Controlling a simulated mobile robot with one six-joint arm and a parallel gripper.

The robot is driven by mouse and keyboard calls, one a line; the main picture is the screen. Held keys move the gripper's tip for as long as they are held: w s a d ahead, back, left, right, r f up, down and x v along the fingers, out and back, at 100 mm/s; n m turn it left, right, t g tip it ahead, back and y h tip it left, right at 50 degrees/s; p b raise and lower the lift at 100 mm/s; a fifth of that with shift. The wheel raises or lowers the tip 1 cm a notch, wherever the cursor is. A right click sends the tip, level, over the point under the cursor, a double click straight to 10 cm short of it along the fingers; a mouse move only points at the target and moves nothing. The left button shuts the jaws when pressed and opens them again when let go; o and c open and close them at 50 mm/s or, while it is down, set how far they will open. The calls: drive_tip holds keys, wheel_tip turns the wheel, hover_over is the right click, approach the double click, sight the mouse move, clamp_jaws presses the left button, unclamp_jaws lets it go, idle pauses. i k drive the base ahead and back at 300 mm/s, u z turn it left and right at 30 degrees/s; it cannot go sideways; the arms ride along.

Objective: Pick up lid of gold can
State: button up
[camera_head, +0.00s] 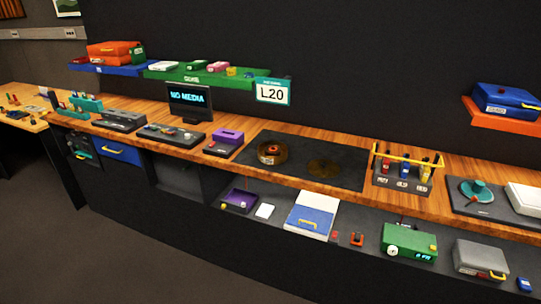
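A round brown-gold can-like object (272,153) stands on a dark mat (349,150) on the wooden counter, near the middle of the view. A darker round centre shows on its top; I cannot tell whether this is a separate lid. A flat, dull gold disc (323,168) lies to its right on the same mat, apart from it. I cannot tell whether the disc is a lid or a mark on the mat. My gripper is not in view.
A purple box (229,136) stands left of the mat. A panel with a yellow bar (408,159) stands to its right. A green shelf (212,77) hangs above, and a lower shelf holds a blue-and-white box (311,216) and a green box (410,244).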

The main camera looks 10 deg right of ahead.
sight(320, 168)
drive_tip(key=i, duration=0.9)
drive_tip(key=z, duration=0.05)
